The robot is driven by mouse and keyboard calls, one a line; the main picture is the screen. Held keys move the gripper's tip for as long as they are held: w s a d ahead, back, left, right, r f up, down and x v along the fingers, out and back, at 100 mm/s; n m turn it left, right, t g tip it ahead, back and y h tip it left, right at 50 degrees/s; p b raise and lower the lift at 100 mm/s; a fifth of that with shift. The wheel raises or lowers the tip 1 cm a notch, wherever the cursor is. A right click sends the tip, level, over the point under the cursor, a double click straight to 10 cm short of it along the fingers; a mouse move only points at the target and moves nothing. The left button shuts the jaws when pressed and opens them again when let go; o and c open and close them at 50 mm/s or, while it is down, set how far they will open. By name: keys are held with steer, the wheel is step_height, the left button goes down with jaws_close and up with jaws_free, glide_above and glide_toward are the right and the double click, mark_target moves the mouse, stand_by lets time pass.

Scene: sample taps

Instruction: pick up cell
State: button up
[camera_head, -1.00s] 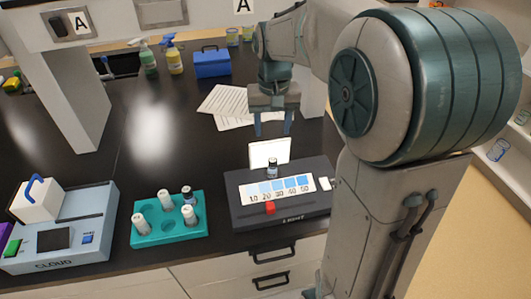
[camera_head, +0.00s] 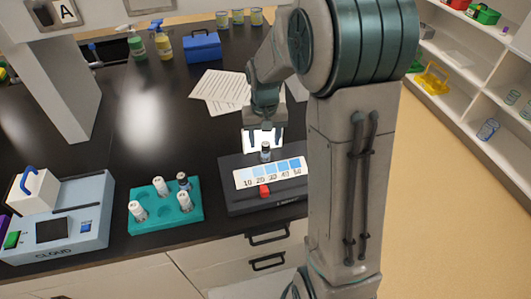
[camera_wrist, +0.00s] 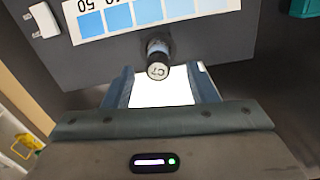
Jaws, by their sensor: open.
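The cell (camera_head: 265,153), a small dark vial with a pale marked cap, stands upright on the dark comparator block (camera_head: 235,205), behind its blue colour strip (camera_head: 272,174) and in front of a white panel. In the wrist view the cell (camera_wrist: 158,60) shows its cap end at the mouth of my gripper (camera_wrist: 160,78). My gripper (camera_head: 263,133) is open, with its fingers pointing down just behind and above the cell, near the white panel. The fingers are apart on either side, and I see no contact with the cell.
A teal rack (camera_head: 150,218) with several capped vials stands left of the block. A grey meter marked CLOUD (camera_head: 85,190) is at far left. Papers (camera_head: 218,92), a blue case (camera_head: 203,47) and spray bottles (camera_head: 163,43) lie farther back. The bench between is clear.

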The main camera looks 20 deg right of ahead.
mark_target(265, 144)
steer(key=shift+s+d+f, duration=0.1)
steer(key=shift+f, duration=1.4)
steer(key=c, duration=1)
steer(key=shift+r, duration=0.1)
